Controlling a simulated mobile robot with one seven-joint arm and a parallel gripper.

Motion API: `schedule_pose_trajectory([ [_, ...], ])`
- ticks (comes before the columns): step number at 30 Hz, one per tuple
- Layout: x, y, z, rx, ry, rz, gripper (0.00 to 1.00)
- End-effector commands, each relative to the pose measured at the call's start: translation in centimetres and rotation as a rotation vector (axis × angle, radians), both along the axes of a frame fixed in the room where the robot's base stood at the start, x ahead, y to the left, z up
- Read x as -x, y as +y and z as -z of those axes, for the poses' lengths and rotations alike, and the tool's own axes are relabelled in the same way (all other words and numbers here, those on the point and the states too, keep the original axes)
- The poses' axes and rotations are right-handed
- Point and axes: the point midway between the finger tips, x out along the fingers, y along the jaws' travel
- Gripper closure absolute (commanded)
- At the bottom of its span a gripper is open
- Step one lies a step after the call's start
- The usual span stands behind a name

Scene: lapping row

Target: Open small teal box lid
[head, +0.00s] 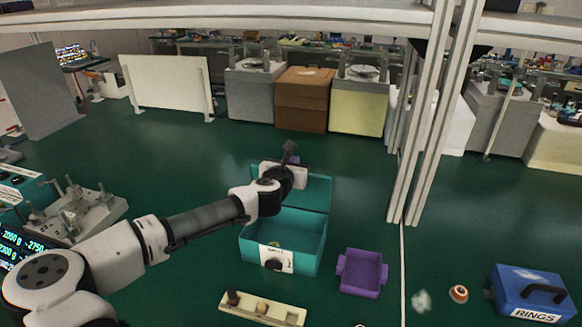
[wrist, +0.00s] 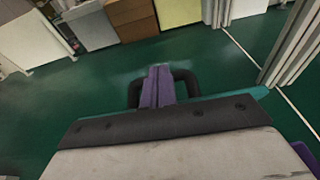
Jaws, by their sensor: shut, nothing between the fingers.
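The small teal box (head: 312,262) stands on the green surface, with a white label and a dark knob on its front. Its lid (head: 318,192) is raised at the back, and the inside of the box shows, with a small yellowish thing in it. My gripper (head: 290,150) is above the box in front of the raised lid, its fingers pointing up and away. In the wrist view my gripper (wrist: 157,72) is shut and empty, and a teal edge of the lid (wrist: 258,92) shows behind the wrist at the right.
A purple tray (head: 362,273) is right of the box. A beige holder (head: 262,308) lies in front. A blue box labelled RINGS (head: 528,292) is at the right. Grey metal posts (head: 410,160) rise right of the lid. Green floor behind the box is clear.

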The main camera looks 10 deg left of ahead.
Motion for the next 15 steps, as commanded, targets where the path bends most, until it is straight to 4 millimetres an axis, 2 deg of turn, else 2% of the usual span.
schedule_pose_trajectory([
  [15, -1.04, -0.02, -0.05, 0.0, 0.0, 0.0, 1.0],
])
